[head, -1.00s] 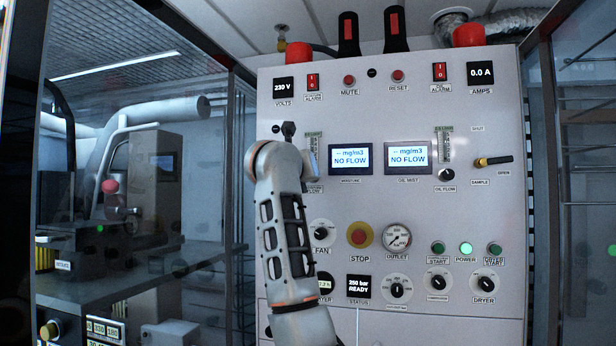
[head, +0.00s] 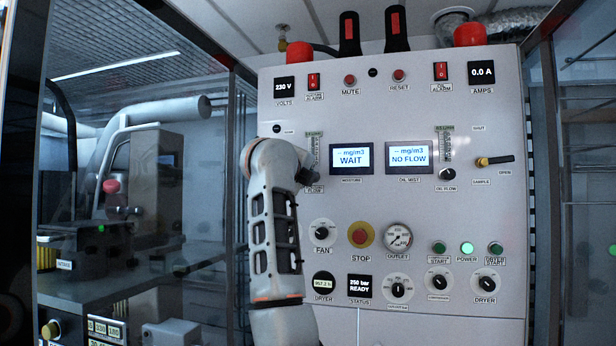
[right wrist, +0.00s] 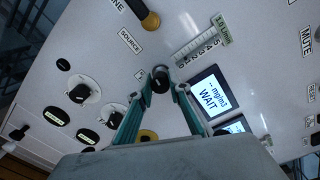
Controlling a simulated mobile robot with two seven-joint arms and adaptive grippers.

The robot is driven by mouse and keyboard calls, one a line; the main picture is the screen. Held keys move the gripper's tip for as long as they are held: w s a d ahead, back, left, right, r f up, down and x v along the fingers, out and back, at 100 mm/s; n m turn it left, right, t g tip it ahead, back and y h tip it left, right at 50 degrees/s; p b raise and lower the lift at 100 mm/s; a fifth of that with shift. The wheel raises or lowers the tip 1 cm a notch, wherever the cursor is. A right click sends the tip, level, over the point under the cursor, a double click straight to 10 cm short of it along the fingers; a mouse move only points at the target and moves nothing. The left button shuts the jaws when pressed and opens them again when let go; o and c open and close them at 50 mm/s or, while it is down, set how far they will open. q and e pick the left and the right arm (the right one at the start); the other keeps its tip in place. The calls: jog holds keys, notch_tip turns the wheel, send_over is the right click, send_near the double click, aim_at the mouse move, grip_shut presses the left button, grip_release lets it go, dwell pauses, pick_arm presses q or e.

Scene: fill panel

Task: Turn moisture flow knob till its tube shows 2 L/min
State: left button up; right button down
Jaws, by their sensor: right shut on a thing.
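The moisture flow knob (right wrist: 160,84) is black and round, and it sits between the fingertips of my right gripper (right wrist: 161,76) in the right wrist view. The gripper is shut on it. The moisture display (head: 351,159) reads "-- mg/m3 WAIT". My left gripper is not in view.
The oil mist display (head: 408,157) reads NO FLOW, with the oil flow knob (head: 447,174) to its right. The fan knob (head: 321,232) and red stop button (head: 360,235) lie below my gripper. A source handle (right wrist: 150,20) is near the knob.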

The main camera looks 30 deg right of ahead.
jog(key=shift+n, duration=0.6)
jog(key=c, duration=1.9)
grip_release()
jog(key=r, duration=0.9)
jog(key=shift+s, duration=0.25)
jog(key=shift+w+r, duration=0.35)
jog(key=shift+s+r, duration=0.1)
jog(key=shift+r, duration=0.05)
